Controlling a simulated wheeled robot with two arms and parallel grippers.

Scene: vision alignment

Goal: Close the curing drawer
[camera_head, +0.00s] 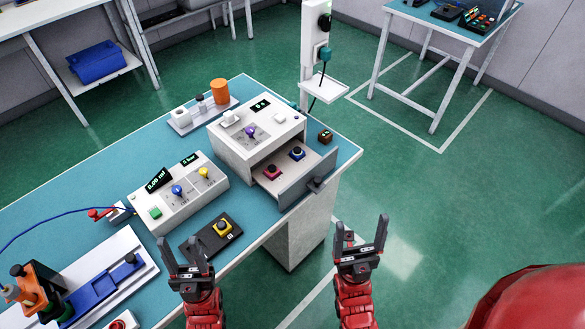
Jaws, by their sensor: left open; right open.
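The curing drawer (308,184) is pulled out from the front of a white curing unit (233,150) on the blue-green bench. My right gripper (363,238) is open and empty, below and to the right of the drawer front, beyond the bench edge. My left gripper (187,252) is open and empty near the bench's front edge, by the dark pad with a yellow button. Neither gripper touches the drawer.
A white control box (178,192) with blue and yellow knobs stands left of the curing unit. A black pad (211,236) lies before it. A blue slide fixture (95,292) is at lower left. A post with a small shelf (324,88) stands behind. The floor at right is open.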

